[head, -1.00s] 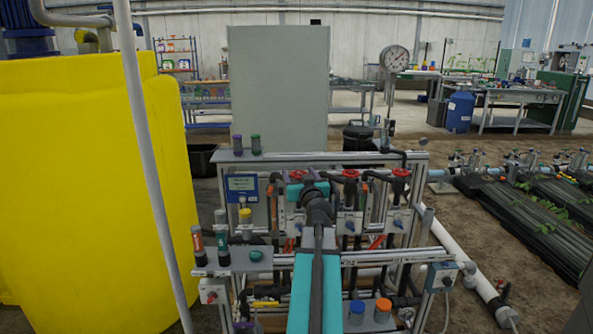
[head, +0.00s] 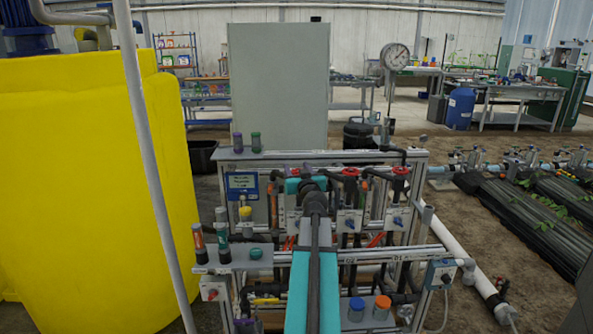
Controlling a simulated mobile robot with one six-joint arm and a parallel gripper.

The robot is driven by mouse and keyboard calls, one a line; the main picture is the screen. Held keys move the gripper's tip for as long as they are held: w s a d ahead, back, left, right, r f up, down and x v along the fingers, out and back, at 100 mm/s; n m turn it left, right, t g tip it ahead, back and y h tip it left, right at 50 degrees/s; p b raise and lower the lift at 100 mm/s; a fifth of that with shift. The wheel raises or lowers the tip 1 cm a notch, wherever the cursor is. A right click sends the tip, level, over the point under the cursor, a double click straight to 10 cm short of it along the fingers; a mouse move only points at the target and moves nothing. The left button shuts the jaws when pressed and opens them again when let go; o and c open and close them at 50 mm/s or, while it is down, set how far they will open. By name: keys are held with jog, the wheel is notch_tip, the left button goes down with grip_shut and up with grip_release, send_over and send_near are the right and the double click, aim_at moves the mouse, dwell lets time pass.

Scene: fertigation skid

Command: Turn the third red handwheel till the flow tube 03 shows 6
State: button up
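Two red handwheels show on the skid's upper pipework, one just right of my arm (head: 350,172) and one farther right (head: 401,171). The front rail (head: 378,255) carries the marks 02 and 01 from left to right below them. The spot left of these two wheels, in line for a third, is covered by the dark and teal end of my arm. My gripper is around there (head: 310,187), with its fingers hidden, so I cannot see whether it touches a wheel. Flow tube 03 and its reading cannot be made out.
A yellow tank (head: 90,190) and a grey slanted pole (head: 150,170) stand at left. Capped bottles (head: 222,240) stand on the skid's left ledge. Blue-capped (head: 356,310) and orange-capped (head: 382,307) jars sit at the front. A white pipe (head: 470,270) runs along the right.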

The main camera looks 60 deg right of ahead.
jog(key=c, duration=0.3)
jog(key=shift+a, duration=0.1)
jog(key=shift+b, duration=0.65)
